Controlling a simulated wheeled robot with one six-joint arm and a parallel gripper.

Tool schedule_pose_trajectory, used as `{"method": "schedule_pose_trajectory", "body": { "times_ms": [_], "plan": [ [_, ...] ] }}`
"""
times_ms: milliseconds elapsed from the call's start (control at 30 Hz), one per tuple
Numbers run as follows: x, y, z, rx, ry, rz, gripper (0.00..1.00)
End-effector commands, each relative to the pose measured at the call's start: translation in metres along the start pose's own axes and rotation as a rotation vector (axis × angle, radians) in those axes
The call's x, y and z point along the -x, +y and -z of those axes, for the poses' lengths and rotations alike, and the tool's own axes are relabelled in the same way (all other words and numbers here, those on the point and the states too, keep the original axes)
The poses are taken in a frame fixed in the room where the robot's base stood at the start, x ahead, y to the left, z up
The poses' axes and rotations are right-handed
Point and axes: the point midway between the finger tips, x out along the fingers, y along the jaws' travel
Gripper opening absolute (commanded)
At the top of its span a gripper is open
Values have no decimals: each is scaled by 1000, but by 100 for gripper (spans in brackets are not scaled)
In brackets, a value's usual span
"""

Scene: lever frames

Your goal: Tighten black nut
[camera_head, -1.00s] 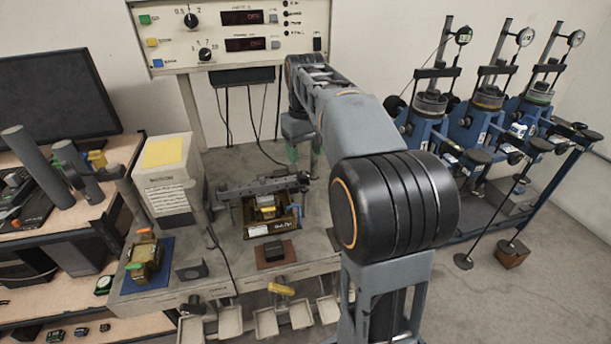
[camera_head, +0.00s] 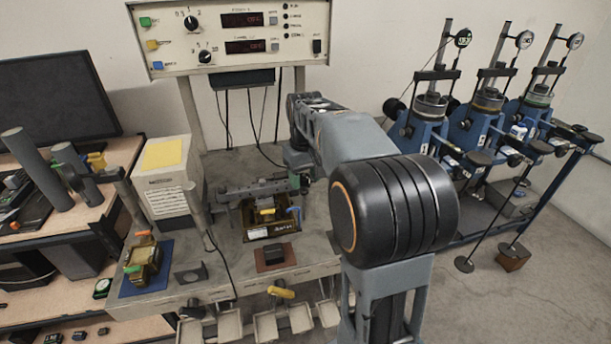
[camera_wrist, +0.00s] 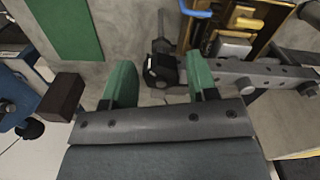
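In the wrist view the black nut (camera_wrist: 159,68) sits at the end of a grey metal bar (camera_wrist: 262,72). My gripper (camera_wrist: 160,80) is open, with one green finger on each side of the nut. I cannot tell whether either finger touches it. In the head view my gripper (camera_head: 303,182) is at the right end of the bar (camera_head: 255,190), above the workbench, partly hidden by my arm. The nut cannot be made out there. The bar lies across a brass-coloured box fixture (camera_head: 268,230).
A dark block (camera_head: 274,257) lies in front of the fixture, with a yellow handle (camera_head: 281,292) at the bench edge. A brass device (camera_head: 142,262) stands on a blue mat at left. A control panel (camera_head: 230,35) stands behind. Blue gauge stands (camera_head: 425,135) fill the right.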

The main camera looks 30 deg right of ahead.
Motion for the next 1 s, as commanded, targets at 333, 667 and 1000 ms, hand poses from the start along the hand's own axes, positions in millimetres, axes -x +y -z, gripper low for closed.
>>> {"method": "schedule_pose_trajectory", "body": {
  "times_ms": [333, 667, 1000],
  "plan": [
    [0, 0, 0, 0, 0, 0, 19],
    [1, 0, 0, -27, 0, 0, 11],
    [2, -2, 0, -253, -2, 0, 11]
  ]
}}
